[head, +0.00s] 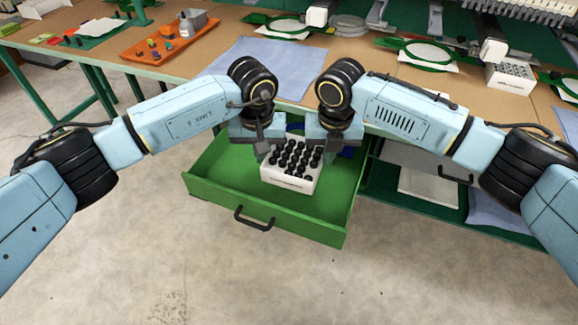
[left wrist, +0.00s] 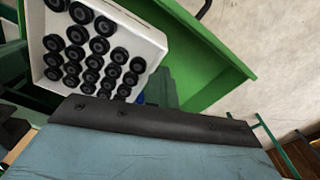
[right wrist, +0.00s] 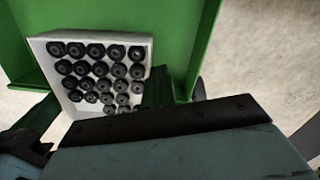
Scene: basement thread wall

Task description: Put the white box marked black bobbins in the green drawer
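The white box (head: 289,181) is filled with rows of black bobbins and has small dark print on its front. It is upright inside the outline of the open green drawer (head: 213,190); I cannot tell whether it rests on the drawer floor or hangs just above. My left gripper (head: 266,150) is at the box's left side and my right gripper (head: 322,150) at its right side. The box also shows close up in the left wrist view (left wrist: 150,43) and right wrist view (right wrist: 95,38). The fingertips are mostly hidden, so their grip is unclear.
The drawer is pulled out below the brown worktable (head: 120,50), with a black handle (head: 253,219) in front. A blue cloth (head: 290,68) lies on the table. An orange tray (head: 165,38) is at the left. Another white box (head: 510,78) with dark tops stands at the right.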

